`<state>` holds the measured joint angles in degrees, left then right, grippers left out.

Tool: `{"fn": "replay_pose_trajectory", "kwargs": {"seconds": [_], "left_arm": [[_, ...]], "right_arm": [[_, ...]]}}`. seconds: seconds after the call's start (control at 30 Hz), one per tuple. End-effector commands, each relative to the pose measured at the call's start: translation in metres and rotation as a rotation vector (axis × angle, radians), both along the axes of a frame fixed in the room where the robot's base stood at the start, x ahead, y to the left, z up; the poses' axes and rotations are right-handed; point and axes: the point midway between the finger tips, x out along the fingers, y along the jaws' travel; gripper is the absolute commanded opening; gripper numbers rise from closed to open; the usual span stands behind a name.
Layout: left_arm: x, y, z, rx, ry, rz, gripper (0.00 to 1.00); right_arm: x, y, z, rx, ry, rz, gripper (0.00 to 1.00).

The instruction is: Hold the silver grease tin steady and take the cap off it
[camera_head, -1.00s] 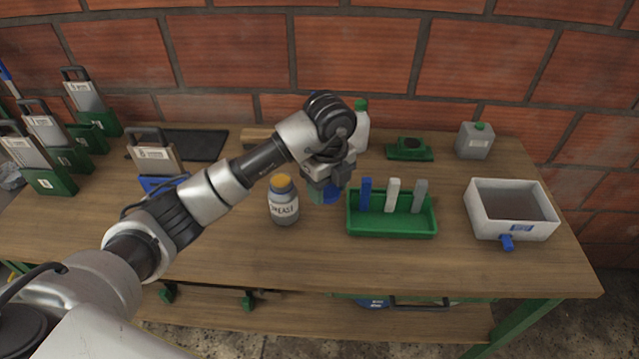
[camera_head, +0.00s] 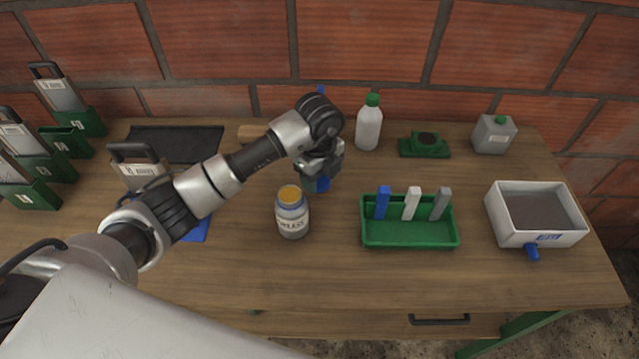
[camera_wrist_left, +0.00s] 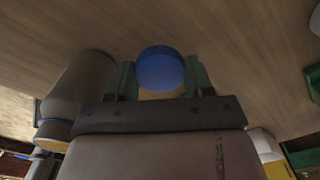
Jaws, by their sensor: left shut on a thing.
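My left gripper (camera_head: 318,183) is behind and slightly right of the tin. Its green fingers are shut on a round blue piece (camera_wrist_left: 160,69), whose lower part is hard to make out; a bit of blue shows below the gripper in the head view. My right gripper is not in view.
A green tray (camera_head: 410,236) with blue, white and grey upright pieces is right of the tin. A white box (camera_head: 537,231) with a blue spout stands at far right. A white bottle (camera_head: 368,128), green block (camera_head: 424,146) and grey canister (camera_head: 494,134) stand behind. The bench front is clear.

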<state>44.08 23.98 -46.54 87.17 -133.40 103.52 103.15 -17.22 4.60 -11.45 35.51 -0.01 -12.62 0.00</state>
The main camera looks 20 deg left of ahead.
Motion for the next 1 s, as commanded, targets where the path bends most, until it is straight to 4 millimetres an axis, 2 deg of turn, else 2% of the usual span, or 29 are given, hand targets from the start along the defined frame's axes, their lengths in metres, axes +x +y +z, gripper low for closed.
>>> {"fn": "replay_pose_trajectory", "kwargs": {"seconds": [0.3, 0.67, 0.7, 0.83, 1.0], "left_arm": [[-0.001, 0.0, -0.037, 0.001, 0.002, 0.0, 0.23], [0.0, 0.0, -0.042, 0.001, 0.0, -0.001, 0.23], [0.0, 0.0, -0.041, 0.001, 0.0, -0.001, 0.58], [0.0, 0.0, -0.041, 0.001, 0.0, -0.001, 0.77], [0.0, 0.0, -0.04, 0.001, 0.0, -0.001, 0.77]], "right_arm": [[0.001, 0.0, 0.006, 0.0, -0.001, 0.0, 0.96], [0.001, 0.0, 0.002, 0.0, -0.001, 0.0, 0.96], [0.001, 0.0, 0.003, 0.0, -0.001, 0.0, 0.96], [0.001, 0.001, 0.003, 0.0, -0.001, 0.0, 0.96], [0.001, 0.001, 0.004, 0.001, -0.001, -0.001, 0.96]]}}
